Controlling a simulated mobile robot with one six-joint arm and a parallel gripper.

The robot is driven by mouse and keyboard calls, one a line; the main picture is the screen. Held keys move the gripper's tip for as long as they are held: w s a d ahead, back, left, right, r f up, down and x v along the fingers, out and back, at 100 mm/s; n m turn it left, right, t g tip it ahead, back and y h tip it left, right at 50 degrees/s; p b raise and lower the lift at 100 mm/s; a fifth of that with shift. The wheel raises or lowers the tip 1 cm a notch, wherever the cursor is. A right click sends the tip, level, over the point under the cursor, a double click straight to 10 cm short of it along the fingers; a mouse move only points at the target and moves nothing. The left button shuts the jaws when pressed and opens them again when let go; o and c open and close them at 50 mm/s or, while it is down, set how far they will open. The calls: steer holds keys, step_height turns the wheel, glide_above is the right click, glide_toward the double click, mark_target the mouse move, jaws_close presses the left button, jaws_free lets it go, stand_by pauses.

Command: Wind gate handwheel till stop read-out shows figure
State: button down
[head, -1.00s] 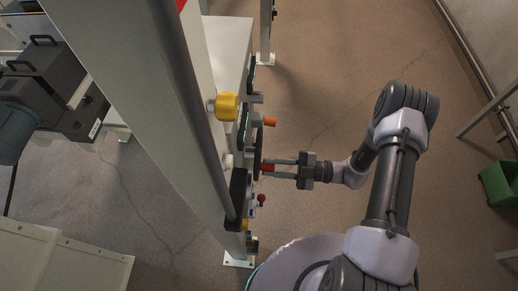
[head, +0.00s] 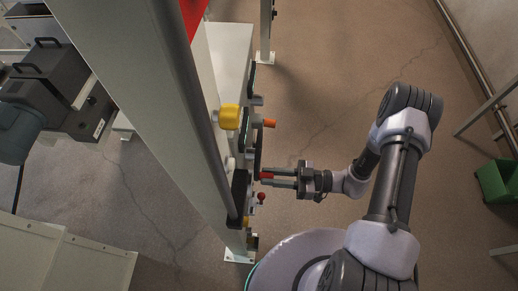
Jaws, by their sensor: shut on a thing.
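The handwheel (head: 258,152) is a dark disc seen edge-on, on the right face of the pale panel. A red grip (head: 267,175) stands out from it. My gripper (head: 275,178) reaches in from the right and is shut on this red grip. The wheel's face and any read-out or figure are hidden from this view.
A yellow knob (head: 229,117), an orange knob (head: 269,123) and a small red-tipped lever (head: 261,197) stick out of the panel near my gripper. A grey post (head: 150,90) crosses the view. A green bin (head: 495,182) stands at the right. The floor between is clear.

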steer(key=shift+r+m, duration=0.2)
steer(key=shift+m, duration=0.3)
steer(key=r+m+p, duration=0.1)
steer(key=r+m, duration=0.1)
steer(key=shift+s+m+p, duration=0.3)
steer(key=shift+s+p, duration=0.05)
steer(key=shift+s+r+m, duration=0.15)
steer(key=shift+r+m, duration=0.05)
steer(key=shift+m, duration=0.5)
steer(key=shift+m+p, duration=0.3)
steer(key=shift+m, duration=0.1)
